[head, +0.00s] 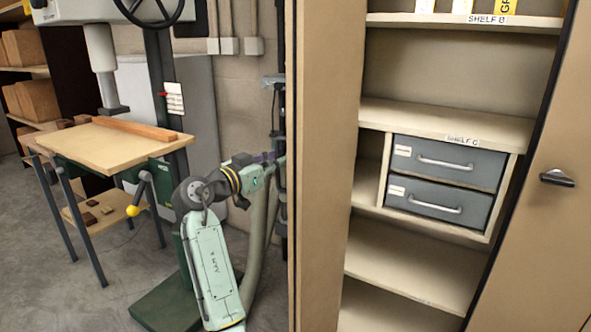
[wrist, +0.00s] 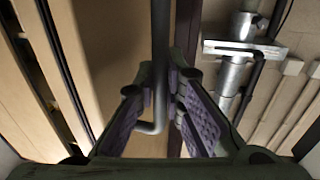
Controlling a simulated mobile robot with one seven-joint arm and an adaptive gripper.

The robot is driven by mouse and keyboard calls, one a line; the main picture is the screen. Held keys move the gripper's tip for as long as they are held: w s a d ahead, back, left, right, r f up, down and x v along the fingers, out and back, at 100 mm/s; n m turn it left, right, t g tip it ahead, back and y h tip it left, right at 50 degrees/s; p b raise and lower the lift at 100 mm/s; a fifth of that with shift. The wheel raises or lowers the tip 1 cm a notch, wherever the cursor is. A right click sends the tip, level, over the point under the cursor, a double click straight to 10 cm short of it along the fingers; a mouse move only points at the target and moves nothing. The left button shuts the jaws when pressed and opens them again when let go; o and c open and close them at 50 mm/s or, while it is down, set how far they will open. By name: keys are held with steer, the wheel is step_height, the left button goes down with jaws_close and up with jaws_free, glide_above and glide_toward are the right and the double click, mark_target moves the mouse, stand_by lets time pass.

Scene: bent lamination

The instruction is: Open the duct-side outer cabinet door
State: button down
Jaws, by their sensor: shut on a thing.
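The duct-side cabinet door (head: 326,150) is the tall tan panel at the left of the cabinet in the head view. It stands swung outward, with the shelves visible to its right. My gripper (head: 273,160) is at the left side of this door, its tips partly hidden by the door's edge. In the wrist view, my gripper (wrist: 162,88) has its purple-padded fingers on either side of a dark bar handle (wrist: 160,40) and is shut on it. The handle's bent end shows between the fingers, in front of the tan door face (wrist: 115,50).
The other cabinet door (head: 545,230) with a dark handle (head: 557,178) is at the right. Grey drawers (head: 447,165) sit inside the cabinet. A drill press table (head: 110,148) stands at the left. Wall conduits (wrist: 245,40) run near my gripper. Some grey floor shows at lower left.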

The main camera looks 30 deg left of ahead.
steer(key=shift+a+f, duration=0.15)
steer(key=shift+a, duration=0.05)
steer(key=shift+d, duration=0.2)
steer(key=c, duration=1.9)
jaws_free()
steer(key=shift+c, duration=0.2)
steer(key=s+a, duration=0.2)
steer(key=s, duration=1)
